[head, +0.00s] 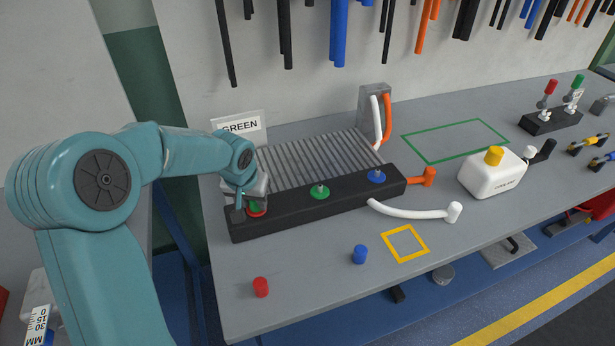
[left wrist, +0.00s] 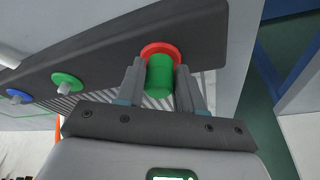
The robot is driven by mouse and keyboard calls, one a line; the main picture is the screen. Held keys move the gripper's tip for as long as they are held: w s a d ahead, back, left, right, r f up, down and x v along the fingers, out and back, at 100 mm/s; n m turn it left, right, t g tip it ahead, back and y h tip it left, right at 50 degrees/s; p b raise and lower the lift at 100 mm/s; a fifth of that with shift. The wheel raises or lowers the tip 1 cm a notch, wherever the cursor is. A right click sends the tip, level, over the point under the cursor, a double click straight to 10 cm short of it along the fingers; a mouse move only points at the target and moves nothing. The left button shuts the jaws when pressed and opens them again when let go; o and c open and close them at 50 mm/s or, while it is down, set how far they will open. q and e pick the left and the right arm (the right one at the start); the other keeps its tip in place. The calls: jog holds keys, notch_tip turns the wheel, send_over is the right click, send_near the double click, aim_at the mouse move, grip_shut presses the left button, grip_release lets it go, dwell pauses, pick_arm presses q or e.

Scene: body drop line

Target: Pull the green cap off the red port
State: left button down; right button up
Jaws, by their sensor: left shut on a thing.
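The green cap (left wrist: 159,80) is between the two fingers of my left gripper (left wrist: 160,88) in the left wrist view. The gripper is shut on it. The cap sits at the red port (left wrist: 160,48), whose red ring shows behind it; I see no clear gap between them. In the head view my left gripper (head: 254,200) is over the left end of the black bar, and the red port (head: 258,213) shows just under it. The fingers and arm hide most of the cap there. My right gripper is not in view.
The black bar (head: 335,205) also bears a green port (head: 319,191) and a blue port (head: 376,177), both without caps. A red cap (head: 261,287) and a blue cap (head: 360,254) stand on the bench in front. A yellow square (head: 404,244) and white coolant bottle (head: 492,175) are to the right.

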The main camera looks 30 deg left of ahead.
pick_arm(q)
jog(key=shift+r+p, duration=0.4)
jog(key=shift+r, duration=0.45)
jog(key=shift+r+p, duration=2.05)
jog(key=shift+r, duration=0.9)
